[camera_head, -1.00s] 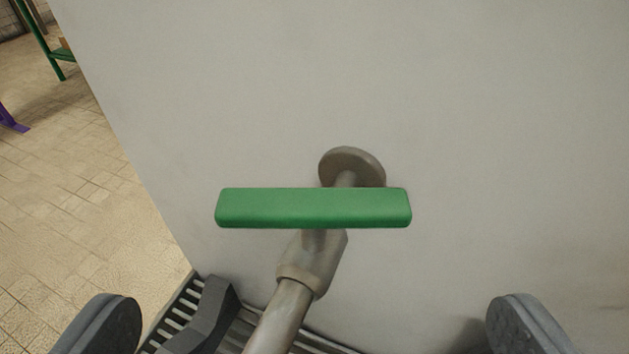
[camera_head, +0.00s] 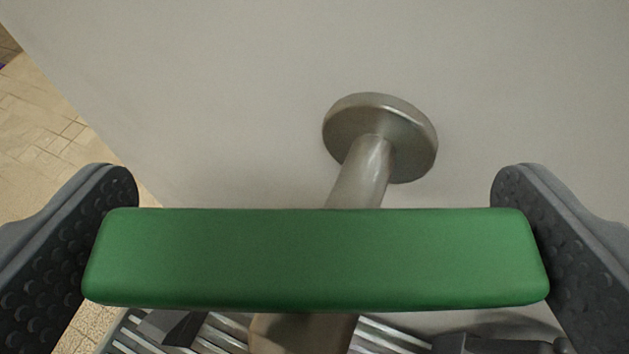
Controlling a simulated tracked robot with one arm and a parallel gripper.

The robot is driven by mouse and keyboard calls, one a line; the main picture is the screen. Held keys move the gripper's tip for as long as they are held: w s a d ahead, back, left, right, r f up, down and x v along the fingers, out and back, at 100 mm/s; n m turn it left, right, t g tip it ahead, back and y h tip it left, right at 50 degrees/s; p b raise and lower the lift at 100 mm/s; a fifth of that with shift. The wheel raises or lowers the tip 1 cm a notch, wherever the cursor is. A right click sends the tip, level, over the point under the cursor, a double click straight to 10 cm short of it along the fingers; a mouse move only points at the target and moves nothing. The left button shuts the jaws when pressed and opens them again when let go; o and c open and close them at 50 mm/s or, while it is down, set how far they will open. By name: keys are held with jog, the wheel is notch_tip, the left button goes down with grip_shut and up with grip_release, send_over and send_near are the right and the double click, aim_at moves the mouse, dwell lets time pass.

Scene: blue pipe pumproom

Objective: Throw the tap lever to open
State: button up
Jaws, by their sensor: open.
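The green tap lever (camera_head: 315,258) is a bar lying crosswise in the picture, close to the camera. It sits on a metal tap pipe (camera_head: 362,172) that comes from a round flange (camera_head: 380,125) on the pale wall. My gripper (camera_head: 316,225) is open, with one dark padded finger at each end of the lever. The fingertips reach a little past the lever's far edge. The left finger looks close to the lever's left end and the right finger close to its right end; I cannot tell whether they touch. The tap body under the lever is mostly hidden.
The pale wall (camera_head: 220,100) fills most of the view behind the tap. A slatted metal grate (camera_head: 225,333) lies below the lever. Tan tiled floor (camera_head: 50,125) shows at the left, past the wall's edge.

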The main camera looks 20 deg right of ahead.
jog(key=c, duration=0.7)
